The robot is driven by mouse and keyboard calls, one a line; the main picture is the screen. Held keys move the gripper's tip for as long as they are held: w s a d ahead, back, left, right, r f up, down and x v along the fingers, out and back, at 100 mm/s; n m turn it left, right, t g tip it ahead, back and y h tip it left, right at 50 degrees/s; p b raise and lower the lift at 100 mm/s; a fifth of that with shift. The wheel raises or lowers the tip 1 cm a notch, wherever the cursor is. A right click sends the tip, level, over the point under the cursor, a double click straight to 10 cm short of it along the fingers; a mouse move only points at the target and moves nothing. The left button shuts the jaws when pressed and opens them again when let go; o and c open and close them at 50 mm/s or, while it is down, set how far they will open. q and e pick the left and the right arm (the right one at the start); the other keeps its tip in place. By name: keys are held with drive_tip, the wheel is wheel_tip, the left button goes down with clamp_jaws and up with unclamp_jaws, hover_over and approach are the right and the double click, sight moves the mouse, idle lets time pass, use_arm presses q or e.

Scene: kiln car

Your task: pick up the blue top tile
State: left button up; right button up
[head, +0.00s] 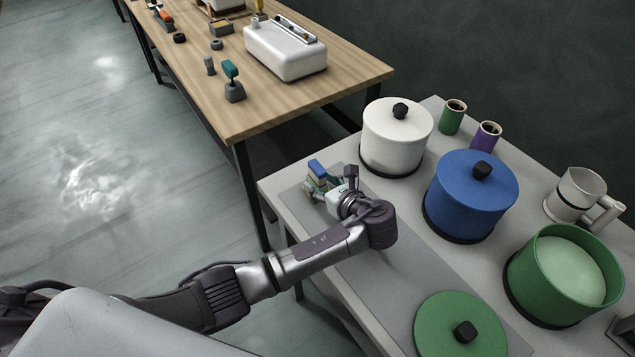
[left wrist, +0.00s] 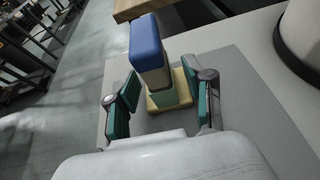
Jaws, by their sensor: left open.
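The blue top tile (left wrist: 146,40) is the uppermost piece of a small stack of tiles on a grey mat (left wrist: 235,70). Below it are a beige tile, a green tile (left wrist: 168,93) and a pale yellow tile (left wrist: 186,82) at the bottom. The blue tile (head: 317,167) also shows at the mat's far left end in the head view. My left gripper (left wrist: 160,108) is open, with its teal-padded fingers either side of the stack's lower part in the wrist view. Contact cannot be told. My right gripper is not in view.
A white lidded pot (head: 395,140), a blue lidded pot (head: 468,200) and an open green pot (head: 530,277) stand right of the mat. The green lid (head: 445,325) lies in front. A wooden bench (head: 215,85) with tools stands behind.

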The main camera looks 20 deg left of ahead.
use_arm(q)
drive_tip(key=shift+x, duration=1.2)
drive_tip(key=shift+s, duration=0.1)
clamp_jaws()
drive_tip(key=shift+d, duration=0.1)
drive_tip(key=shift+r, duration=0.2)
